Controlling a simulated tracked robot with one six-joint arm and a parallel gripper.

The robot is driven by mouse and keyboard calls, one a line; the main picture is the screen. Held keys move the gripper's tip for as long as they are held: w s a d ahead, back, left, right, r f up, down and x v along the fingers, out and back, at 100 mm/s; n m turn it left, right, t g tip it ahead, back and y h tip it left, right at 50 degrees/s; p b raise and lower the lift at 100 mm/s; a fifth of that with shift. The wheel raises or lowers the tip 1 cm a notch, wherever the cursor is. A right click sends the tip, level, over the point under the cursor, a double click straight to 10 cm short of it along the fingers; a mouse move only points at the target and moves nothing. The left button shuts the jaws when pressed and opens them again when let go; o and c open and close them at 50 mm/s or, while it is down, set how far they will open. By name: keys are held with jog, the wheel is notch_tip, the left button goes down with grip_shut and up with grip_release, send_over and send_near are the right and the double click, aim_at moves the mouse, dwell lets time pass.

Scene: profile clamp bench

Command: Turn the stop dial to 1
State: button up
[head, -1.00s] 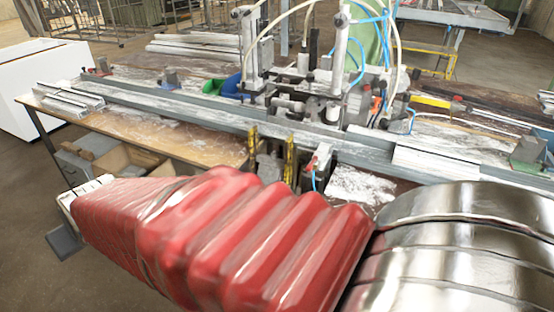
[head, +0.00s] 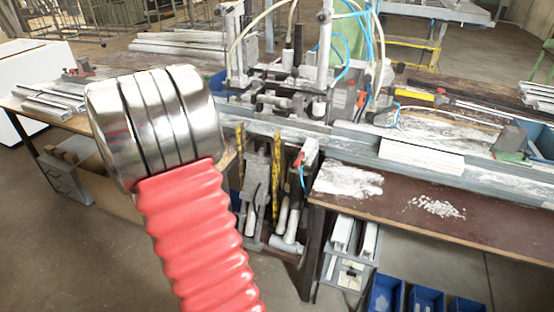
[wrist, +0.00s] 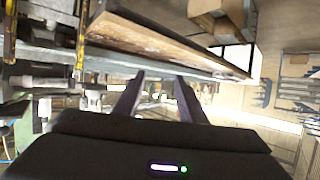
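The stop dial cannot be made out in either view. The clamp machine (head: 290,95), with upright columns, hoses and cables, stands on the bench behind a long grey metal rail (head: 355,140). In the head view, my red-sleeved arm with shiny metal rings stands at left centre and covers part of the bench and rail; my gripper itself does not show there. In the wrist view my gripper (wrist: 160,85) has its two dark fingers apart with nothing between them. The fingers point toward the rail and blurred machine parts.
White profiles lie on the rail at right (head: 425,156). Yellow-marked uprights (head: 302,172) stand below the rail at centre. Blue bins (head: 425,300) are under the right bench (head: 400,205). Open floor lies in front.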

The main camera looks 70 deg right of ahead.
jog(key=s+d+f+m+g+h, duration=0.35)
jog(key=s+d+f, duration=0.35)
jog(key=s+d, duration=0.55)
jog(key=m+g+h, duration=0.2)
jog(key=g+h, duration=0.1)
jog(key=g, duration=0.3)
send_near(290, 158)
jog(key=a, duration=0.6)
jog(key=shift+w+d+f, duration=0.1)
jog(key=shift+w+d, duration=0.15)
jog(key=shift+w, duration=0.05)
jog(key=d, duration=0.9)
jog(key=s+d, duration=0.1)
jog(key=d, duration=0.3)
jog(key=shift+s+d, duration=0.15)
jog(key=shift+d, duration=0.25)
jog(key=shift+c, duration=0.2)
